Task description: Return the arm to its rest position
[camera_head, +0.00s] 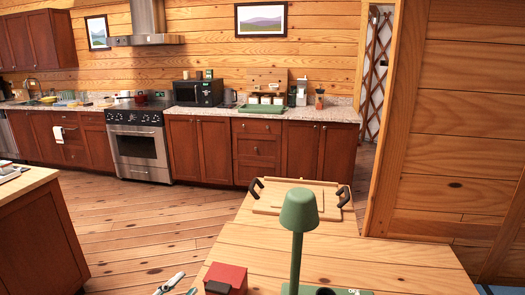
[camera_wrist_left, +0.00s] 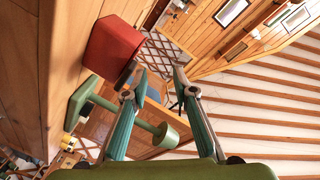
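My left gripper (camera_head: 176,285) shows at the bottom edge of the head view, at the near left of the wooden table (camera_head: 400,263). In the left wrist view its two teal fingers (camera_wrist_left: 160,80) stand apart with nothing between them, so it is open and empty. The wrist view looks sideways past the table toward the wall and ceiling. A red box (camera_head: 229,275) with a dark part at its front lies just right of the gripper; it also shows in the wrist view (camera_wrist_left: 110,48). My right gripper is in neither view.
A green lamp (camera_head: 298,211) stands on the table right of the red box; it shows in the wrist view too (camera_wrist_left: 168,136). A wooden tray (camera_head: 272,209) with dark handles lies farther back. A counter (camera_head: 25,192) stands at left. Open floor (camera_head: 150,225) lies between.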

